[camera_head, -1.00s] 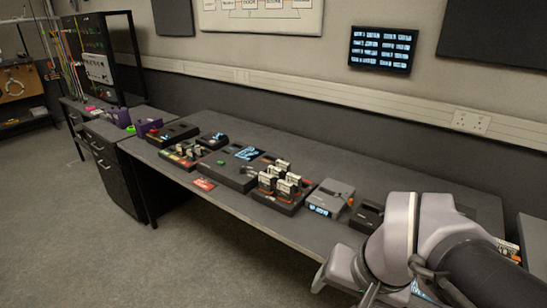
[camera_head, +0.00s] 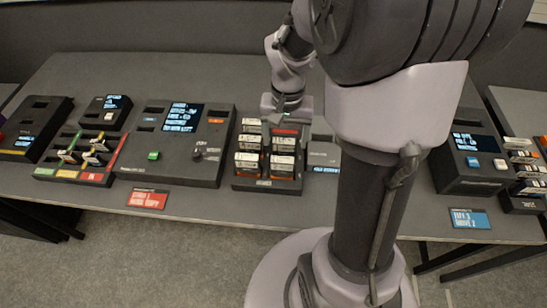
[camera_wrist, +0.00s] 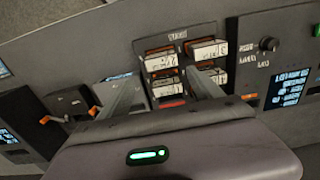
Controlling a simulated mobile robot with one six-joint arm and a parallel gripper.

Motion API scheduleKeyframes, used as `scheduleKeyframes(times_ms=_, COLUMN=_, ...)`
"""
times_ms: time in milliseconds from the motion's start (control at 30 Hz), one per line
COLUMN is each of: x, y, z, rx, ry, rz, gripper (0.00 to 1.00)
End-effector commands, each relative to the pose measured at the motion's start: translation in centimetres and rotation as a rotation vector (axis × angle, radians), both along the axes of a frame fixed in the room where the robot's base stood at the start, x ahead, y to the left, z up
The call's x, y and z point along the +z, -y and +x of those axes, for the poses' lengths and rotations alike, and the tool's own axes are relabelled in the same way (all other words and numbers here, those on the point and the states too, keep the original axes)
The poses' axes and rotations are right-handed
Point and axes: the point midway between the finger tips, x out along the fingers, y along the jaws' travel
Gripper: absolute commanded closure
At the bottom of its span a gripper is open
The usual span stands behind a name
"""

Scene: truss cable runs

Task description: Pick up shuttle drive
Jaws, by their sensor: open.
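A dark rack (camera_head: 267,184) on the bench holds several upright cartridges in two columns, with white labels and orange lower parts. Which one is the shuttle drive I cannot tell, as the labels are too small to read. A red-topped piece (camera_head: 285,132) sits at the rack's back right; a red strip also shows in the wrist view (camera_wrist: 172,103). My gripper (camera_head: 287,108) is above the back of the rack, pointing down. In the wrist view my gripper (camera_wrist: 160,78) is open, its fingers on either side of a labelled cartridge (camera_wrist: 163,63). Contact cannot be told.
A grey box (camera_head: 323,158) stands right of the rack, partly hidden by my arm. A large console (camera_head: 172,165) with a screen stands left. Another slotted rack (camera_head: 85,158) is farther left. A black device (camera_head: 470,160) is at the right.

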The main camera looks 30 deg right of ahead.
Motion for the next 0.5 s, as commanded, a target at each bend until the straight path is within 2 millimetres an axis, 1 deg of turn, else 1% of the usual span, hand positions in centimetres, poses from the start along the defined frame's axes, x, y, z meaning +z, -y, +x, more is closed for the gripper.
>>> scheduleKeyframes(times_ms=33, x=-2.2, y=0.0, z=-0.1, rx=0.001, ry=-0.003, rz=0.001, gripper=0.25)
scheduleKeyframes(times_ms=100, x=-3.8, y=-0.1, z=-0.1, rx=0.000, ry=-0.003, rz=0.001, gripper=0.25)
scheduleKeyframes(times_ms=200, x=-5.3, y=-0.1, z=0.0, rx=0.000, ry=-0.001, rz=0.001, gripper=0.25)
scheduleKeyframes(times_ms=367, x=-6.6, y=-0.1, z=-0.1, rx=0.001, ry=0.000, rz=0.000, gripper=0.25)
scheduleKeyframes(times_ms=467, x=-8.5, y=-0.3, z=-0.4, rx=0.001, ry=-0.002, rz=0.000, gripper=0.25)
scheduleKeyframes(times_ms=500, x=-9.4, y=-0.4, z=-0.6, rx=0.001, ry=-0.001, rz=0.001, gripper=0.25)
